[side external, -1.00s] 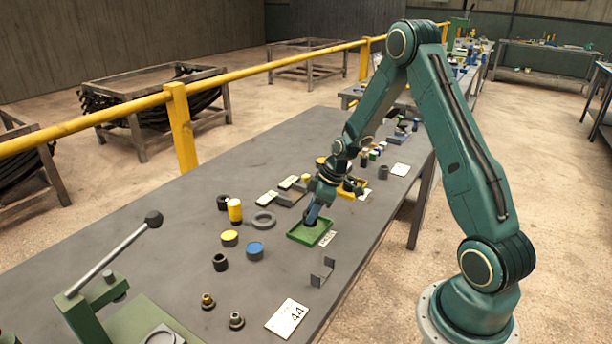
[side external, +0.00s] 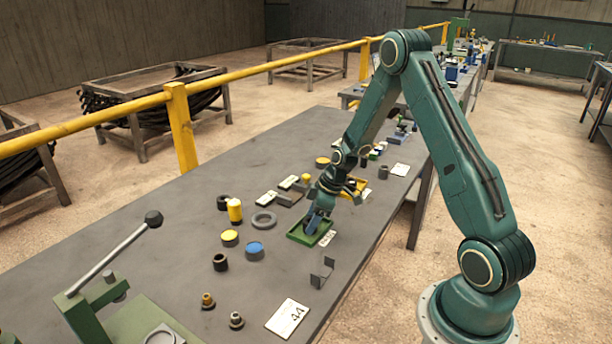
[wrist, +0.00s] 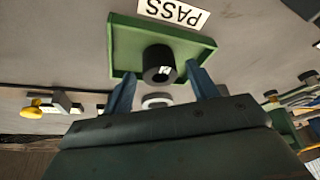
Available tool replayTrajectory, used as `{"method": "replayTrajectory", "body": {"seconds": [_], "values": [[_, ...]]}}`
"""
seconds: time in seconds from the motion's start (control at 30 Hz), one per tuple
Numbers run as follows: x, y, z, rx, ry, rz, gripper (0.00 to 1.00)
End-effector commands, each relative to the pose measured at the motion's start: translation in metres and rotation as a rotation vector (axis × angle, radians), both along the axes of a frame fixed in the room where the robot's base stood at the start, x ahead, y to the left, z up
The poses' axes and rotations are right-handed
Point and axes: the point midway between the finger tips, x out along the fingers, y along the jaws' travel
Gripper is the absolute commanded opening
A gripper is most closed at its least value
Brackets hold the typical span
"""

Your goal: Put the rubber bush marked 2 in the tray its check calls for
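The black rubber bush (wrist: 159,64) has a white mark, too small to read surely. In the wrist view it sits within the green tray (wrist: 122,47), whose label reads PASS (wrist: 172,12). The green tray (side external: 298,238) also shows in the side view, its label (side external: 327,239) beside it. My gripper (wrist: 163,82) is open, its two blue fingers apart, one on each side of the bush with gaps. In the side view my gripper (side external: 316,224) is low at the tray and hides the bush.
A yellow tray (side external: 359,188) stands behind my gripper. A grey ring (side external: 264,221), yellow cylinder (side external: 235,211), blue-topped puck (side external: 254,250) and dark bush (side external: 220,262) lie left of the green tray. A bent metal bracket (side external: 322,273) stands in front. A lever press (side external: 110,285) is front left.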

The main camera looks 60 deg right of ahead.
Motion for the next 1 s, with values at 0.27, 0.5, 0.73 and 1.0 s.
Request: {"method": "replayTrajectory", "body": {"seconds": [0.27,0.5,0.73,1.0], "values": [[0.000,0.000,0.003,0.000,-0.001,0.000,0.59],[-0.005,-0.004,0.019,-0.002,-0.002,-0.002,0.59],[-0.015,-0.009,0.046,-0.001,-0.003,-0.001,0.59],[-0.028,-0.017,0.083,-0.002,-0.003,-0.002,0.59]]}}
